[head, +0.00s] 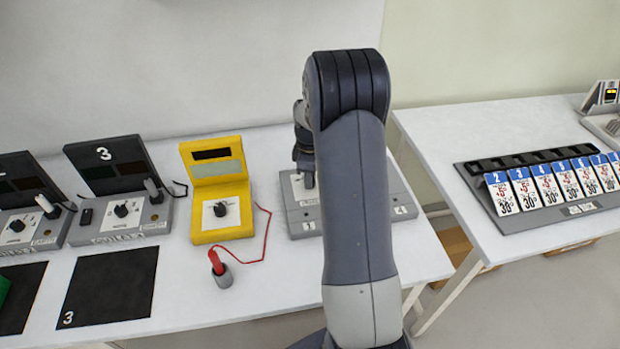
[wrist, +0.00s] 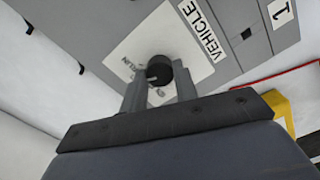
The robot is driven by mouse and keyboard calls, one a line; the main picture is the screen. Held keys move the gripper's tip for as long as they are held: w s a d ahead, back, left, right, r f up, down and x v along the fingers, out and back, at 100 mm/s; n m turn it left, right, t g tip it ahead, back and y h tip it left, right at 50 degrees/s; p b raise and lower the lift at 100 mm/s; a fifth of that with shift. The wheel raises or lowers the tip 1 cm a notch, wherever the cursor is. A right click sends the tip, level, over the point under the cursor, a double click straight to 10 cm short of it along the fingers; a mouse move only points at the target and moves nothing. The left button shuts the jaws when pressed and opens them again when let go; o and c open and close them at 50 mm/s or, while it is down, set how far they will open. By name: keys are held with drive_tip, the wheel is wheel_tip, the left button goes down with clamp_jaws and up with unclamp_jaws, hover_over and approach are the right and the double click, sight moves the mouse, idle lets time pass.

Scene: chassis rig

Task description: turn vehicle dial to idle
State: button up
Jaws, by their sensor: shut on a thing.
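The vehicle dial (wrist: 158,72) is a black round knob on a white plate on a grey box. A label reading "VEHICLE" (wrist: 203,30) is beside it in the wrist view. My gripper (wrist: 160,92) is shut on the knob, with one finger on each side. The fingers and the knob hide part of the plate's markings, so I cannot read where the dial points. In the head view the grey vehicle box (head: 400,205) is mostly behind my arm, and the dial is hidden there.
A yellow meter (head: 215,185) with a red lead and a red probe in a grey holder (head: 220,275) stands left of the box. Grey stations with black panels (head: 105,165) are further left. A rack of numbered cards (head: 550,185) is on the right table.

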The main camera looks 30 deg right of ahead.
drive_tip(key=n+b, duration=0.1)
drive_tip(key=n, duration=0.5)
drive_tip(key=shift+n+b, duration=0.3)
drive_tip(key=n+b, duration=0.1)
drive_tip(key=n, duration=0.5)
drive_tip(key=shift+n, duration=0.3)
drive_tip(key=o, duration=1)
drive_tip(key=shift+c, duration=0.2)
wheel_tip(320, 180, up, 11)
drive_tip(key=shift+b, duration=0.35)
drive_tip(key=shift+f, duration=0.1)
